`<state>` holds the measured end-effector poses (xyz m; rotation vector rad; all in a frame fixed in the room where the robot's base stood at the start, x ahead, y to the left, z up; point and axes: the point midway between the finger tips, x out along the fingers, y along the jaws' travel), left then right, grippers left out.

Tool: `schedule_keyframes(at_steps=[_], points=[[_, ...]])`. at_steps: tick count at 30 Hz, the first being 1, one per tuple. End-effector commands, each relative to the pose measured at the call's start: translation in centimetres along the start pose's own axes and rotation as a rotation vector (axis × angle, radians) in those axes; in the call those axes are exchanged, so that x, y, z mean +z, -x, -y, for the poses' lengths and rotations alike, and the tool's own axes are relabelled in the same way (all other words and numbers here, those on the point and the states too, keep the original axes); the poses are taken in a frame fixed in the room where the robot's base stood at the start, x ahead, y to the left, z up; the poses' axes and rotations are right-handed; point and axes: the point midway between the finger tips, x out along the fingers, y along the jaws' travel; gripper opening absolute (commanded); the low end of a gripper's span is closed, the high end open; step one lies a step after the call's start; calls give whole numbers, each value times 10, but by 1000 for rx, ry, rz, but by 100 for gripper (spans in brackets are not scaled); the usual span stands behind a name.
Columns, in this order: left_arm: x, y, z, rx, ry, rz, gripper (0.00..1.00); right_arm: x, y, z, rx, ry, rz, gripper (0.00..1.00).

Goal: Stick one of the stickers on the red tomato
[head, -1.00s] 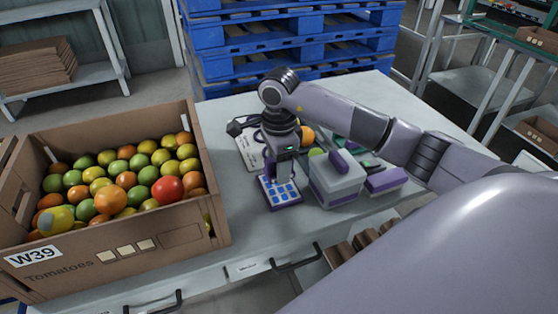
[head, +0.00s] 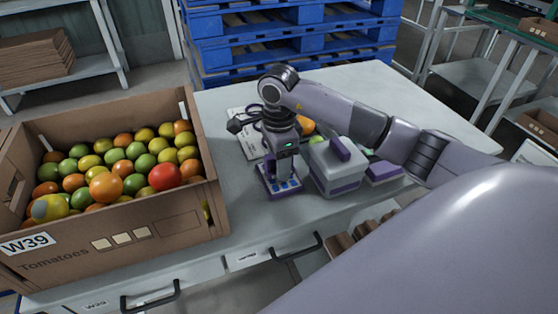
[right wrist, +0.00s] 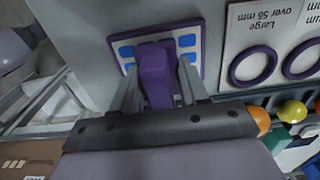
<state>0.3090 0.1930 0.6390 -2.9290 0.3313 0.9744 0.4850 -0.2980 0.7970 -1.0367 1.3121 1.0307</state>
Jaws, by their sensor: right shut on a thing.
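The red tomato (head: 164,176) lies on top of the other tomatoes near the front right of the cardboard crate (head: 120,255). The stickers are blue squares on a white sheet with a purple edge (head: 266,188), flat on the table right of the crate; the sheet also shows in the right wrist view (right wrist: 120,36). My right gripper (head: 280,175) points down over this sheet. In the right wrist view its fingers (right wrist: 158,88) are shut on a purple block-shaped tool (right wrist: 155,72), whose lower end covers the sheet's middle. Whether it touches a sticker is hidden. My left gripper is not in view.
A grey and purple box (head: 337,168) stands close right of the gripper. A white size card with rings (right wrist: 265,50) lies behind the sheet, and loose fruit (head: 306,127) is beyond. Blue pallets (head: 290,45) are stacked behind the table. The table's back right is clear.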

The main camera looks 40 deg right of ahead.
Motion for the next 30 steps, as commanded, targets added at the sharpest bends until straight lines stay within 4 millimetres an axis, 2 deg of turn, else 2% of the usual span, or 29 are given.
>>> schedule_keyframes(at_steps=[30], points=[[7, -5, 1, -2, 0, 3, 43, 0, -10, 0, -1, -1, 0, 22]])
